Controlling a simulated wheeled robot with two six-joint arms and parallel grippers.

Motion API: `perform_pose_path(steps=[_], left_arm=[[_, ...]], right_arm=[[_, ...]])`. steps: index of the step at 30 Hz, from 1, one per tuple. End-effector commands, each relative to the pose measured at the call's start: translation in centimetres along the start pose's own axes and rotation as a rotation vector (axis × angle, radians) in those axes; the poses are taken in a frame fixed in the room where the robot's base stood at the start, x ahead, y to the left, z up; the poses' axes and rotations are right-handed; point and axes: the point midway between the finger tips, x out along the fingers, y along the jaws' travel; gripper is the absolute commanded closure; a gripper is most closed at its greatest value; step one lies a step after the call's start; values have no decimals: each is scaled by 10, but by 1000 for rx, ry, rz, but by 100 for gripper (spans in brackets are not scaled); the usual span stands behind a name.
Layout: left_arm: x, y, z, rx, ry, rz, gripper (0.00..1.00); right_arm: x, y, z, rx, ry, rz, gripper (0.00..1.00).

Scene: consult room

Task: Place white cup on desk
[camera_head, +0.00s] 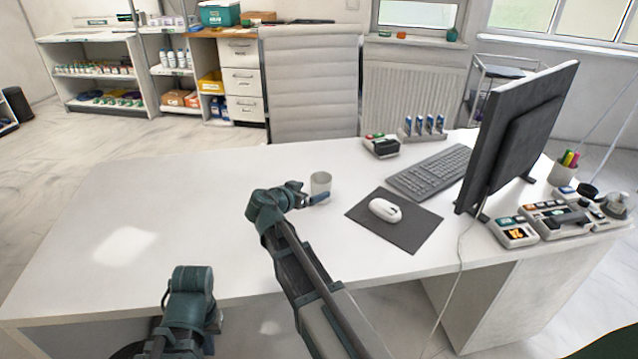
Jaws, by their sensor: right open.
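The white cup (320,183) stands upright on the white desk (190,205), left of the mouse mat. My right gripper (308,193) is over the desk at the cup's near left side, its fingers open. One finger overlaps the lower front of the cup in the picture; I cannot tell whether it touches. My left gripper (213,318) is low at the desk's front edge, away from the cup. Its fingers are not clear, and I see nothing held in it.
A dark mat (398,234) with a white mouse (385,209) lies right of the cup. Beyond are a keyboard (430,172), a monitor (520,130) and a small device (381,146). A chair (312,85) stands behind the desk. The desk's left half is clear.

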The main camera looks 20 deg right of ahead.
Motion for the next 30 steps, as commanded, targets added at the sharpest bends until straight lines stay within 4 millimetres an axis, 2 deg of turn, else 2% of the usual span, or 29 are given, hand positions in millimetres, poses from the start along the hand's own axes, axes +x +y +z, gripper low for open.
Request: perform_pose_path(steps=[1, 3, 7, 23, 26, 30], left_arm=[[-6, 0, 0, 0, 0, 0, 100], [-8, -1, 0, 0, 0, 0, 100], [-10, -1, 1, 0, 0, 0, 100], [-11, -1, 1, 0, 0, 0, 100], [-21, -2, 1, 0, 0, 0, 100], [-50, -5, 3, 0, 0, 0, 100]], right_arm=[[-10, 1, -2, 0, 0, -1, 0], [-17, 1, -1, 0, 0, -1, 0], [-24, 0, 0, 1, 0, 0, 0], [-26, 0, 0, 1, 0, 1, 0], [-31, 0, -10, 1, 0, 1, 0], [-42, 1, -36, 1, 0, 1, 0]])
